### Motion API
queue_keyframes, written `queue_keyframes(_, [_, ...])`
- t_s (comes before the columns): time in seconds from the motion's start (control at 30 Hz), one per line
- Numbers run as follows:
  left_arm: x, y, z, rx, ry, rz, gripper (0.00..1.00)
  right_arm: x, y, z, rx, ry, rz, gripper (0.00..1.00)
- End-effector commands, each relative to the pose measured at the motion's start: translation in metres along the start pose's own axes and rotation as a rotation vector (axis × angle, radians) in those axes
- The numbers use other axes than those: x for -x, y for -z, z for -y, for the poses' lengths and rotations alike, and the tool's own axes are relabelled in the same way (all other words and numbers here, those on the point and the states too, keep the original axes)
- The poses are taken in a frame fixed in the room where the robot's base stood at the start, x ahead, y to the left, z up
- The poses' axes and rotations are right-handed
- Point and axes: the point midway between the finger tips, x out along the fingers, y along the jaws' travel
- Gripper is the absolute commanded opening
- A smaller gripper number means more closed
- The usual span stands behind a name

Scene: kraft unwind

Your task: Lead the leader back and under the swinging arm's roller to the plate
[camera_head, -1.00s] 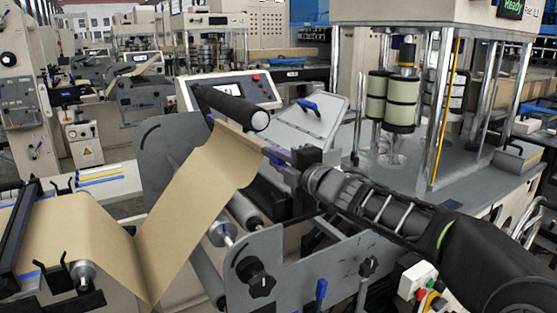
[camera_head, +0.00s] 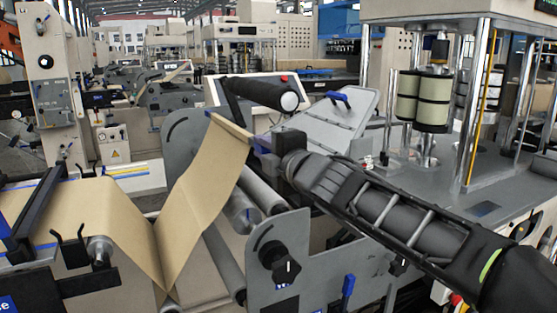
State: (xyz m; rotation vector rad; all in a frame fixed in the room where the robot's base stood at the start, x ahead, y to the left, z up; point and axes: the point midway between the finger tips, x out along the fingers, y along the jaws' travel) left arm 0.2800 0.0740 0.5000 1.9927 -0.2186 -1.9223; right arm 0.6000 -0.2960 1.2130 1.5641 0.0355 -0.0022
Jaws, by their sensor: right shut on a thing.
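The tan kraft paper leader (camera_head: 200,195) comes off the left side, dips into a fold, and rises to its free end near the middle. My right gripper (camera_head: 252,143) is shut on the leader's right edge near its top end. The swinging arm's black roller (camera_head: 263,94) has a pale end cap and sits just above and to the right of the leader's top edge. The leader's end is in front of and below this roller. Grey rollers (camera_head: 240,207) lie below, between the grey side plates. I cannot pick out the plate with certainty. My left gripper is not in view.
A grey side plate (camera_head: 300,258) with a black knob (camera_head: 279,262) stands in front, below my right arm. A grey sloped lid with a blue handle (camera_head: 340,97) lies behind. A press with steel columns (camera_head: 478,105) stands at the right.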

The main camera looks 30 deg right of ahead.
Motion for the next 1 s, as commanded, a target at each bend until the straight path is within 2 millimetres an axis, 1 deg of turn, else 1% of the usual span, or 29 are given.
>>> queue_keyframes(0.03, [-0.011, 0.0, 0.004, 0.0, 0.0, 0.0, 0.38, 0.0, 0.007, 0.005, 0.001, -0.003, -0.004, 0.0])
queue_keyframes(0.5, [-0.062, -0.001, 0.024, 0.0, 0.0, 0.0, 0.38, -0.003, 0.063, 0.006, 0.001, -0.002, -0.003, 0.0])
queue_keyframes(0.8, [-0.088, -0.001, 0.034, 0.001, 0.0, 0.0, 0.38, -0.004, 0.099, 0.005, -0.001, -0.002, -0.003, 0.0])
queue_keyframes(1.0, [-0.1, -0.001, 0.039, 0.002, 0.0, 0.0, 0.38, -0.005, 0.123, 0.004, 0.0, 0.0, -0.004, 0.0])
